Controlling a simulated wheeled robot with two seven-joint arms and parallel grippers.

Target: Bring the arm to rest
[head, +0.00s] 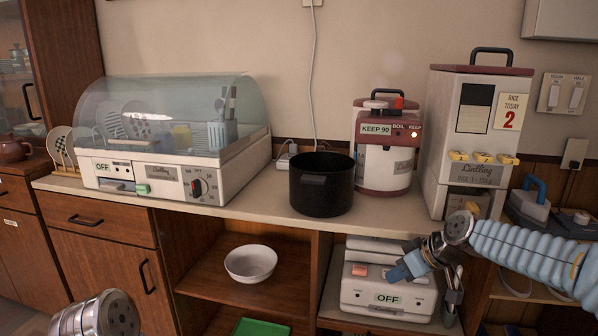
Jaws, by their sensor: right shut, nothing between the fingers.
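My right arm comes in from the right. Its gripper (410,267) hangs in front of the white appliance marked OFF on the lower shelf, below the counter edge. It is shut and empty. From this angle I cannot tell whether it touches the appliance. A grey rounded part of my left arm shows at the bottom left; the left gripper is out of the picture.
The dish dryer (222,160), its clear lid down over dishes, stands on the counter (250,195). A black pot (322,188), a water boiler (385,160) and a rice dispenser (470,130) stand to its right. Below are a white bowl (250,263) and the OFF appliance (385,298).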

